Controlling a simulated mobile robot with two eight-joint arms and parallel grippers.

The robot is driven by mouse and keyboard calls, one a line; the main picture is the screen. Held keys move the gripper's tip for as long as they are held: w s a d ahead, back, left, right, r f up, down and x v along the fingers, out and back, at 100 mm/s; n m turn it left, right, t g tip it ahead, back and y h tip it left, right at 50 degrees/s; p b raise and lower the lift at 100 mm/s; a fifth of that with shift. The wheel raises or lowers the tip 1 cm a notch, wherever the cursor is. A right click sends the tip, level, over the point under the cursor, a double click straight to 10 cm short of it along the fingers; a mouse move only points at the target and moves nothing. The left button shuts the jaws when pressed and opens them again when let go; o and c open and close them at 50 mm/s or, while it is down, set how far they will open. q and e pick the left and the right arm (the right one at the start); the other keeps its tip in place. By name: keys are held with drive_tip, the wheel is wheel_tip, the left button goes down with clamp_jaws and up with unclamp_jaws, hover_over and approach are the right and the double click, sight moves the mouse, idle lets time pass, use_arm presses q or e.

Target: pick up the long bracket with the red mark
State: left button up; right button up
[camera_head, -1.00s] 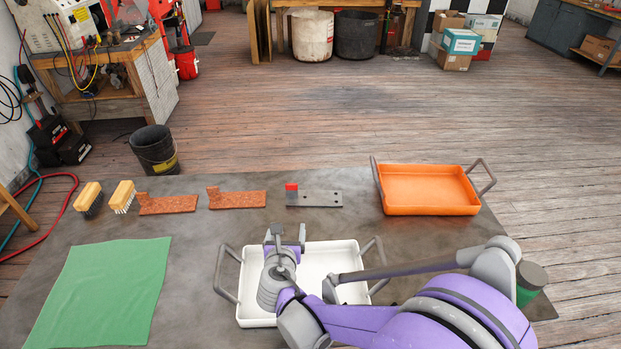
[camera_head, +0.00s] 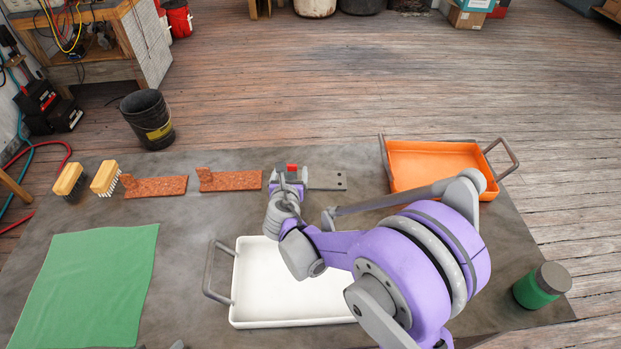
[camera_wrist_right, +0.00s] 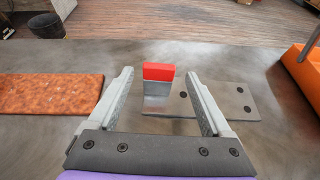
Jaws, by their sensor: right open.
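The long grey bracket (camera_head: 328,180) lies flat on the table, with a red mark (camera_head: 292,168) on its upright tab at the left end. My right gripper (camera_head: 290,175) is at that tab and hides part of the bracket in the head view. In the right wrist view the open fingers (camera_wrist_right: 160,100) point toward the red-topped tab (camera_wrist_right: 158,72). The tab shows between the fingertips, and the bracket's flat plate (camera_wrist_right: 235,100) with dark holes runs to the right, behind the right finger.
Two rusty brackets (camera_head: 155,187) (camera_head: 230,180) and two brushes (camera_head: 106,178) lie left of the bracket. An orange tray (camera_head: 440,160) stands to the right, a white tray (camera_head: 290,285) in front. A green cloth (camera_head: 95,285) and a green jar (camera_head: 541,285) are at the sides.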

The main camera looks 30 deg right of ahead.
drive_tip(key=x, duration=0.5)
drive_tip(key=shift+w+r, duration=0.1)
drive_tip(key=shift+w, duration=0.1)
clamp_jaws()
idle(1.1)
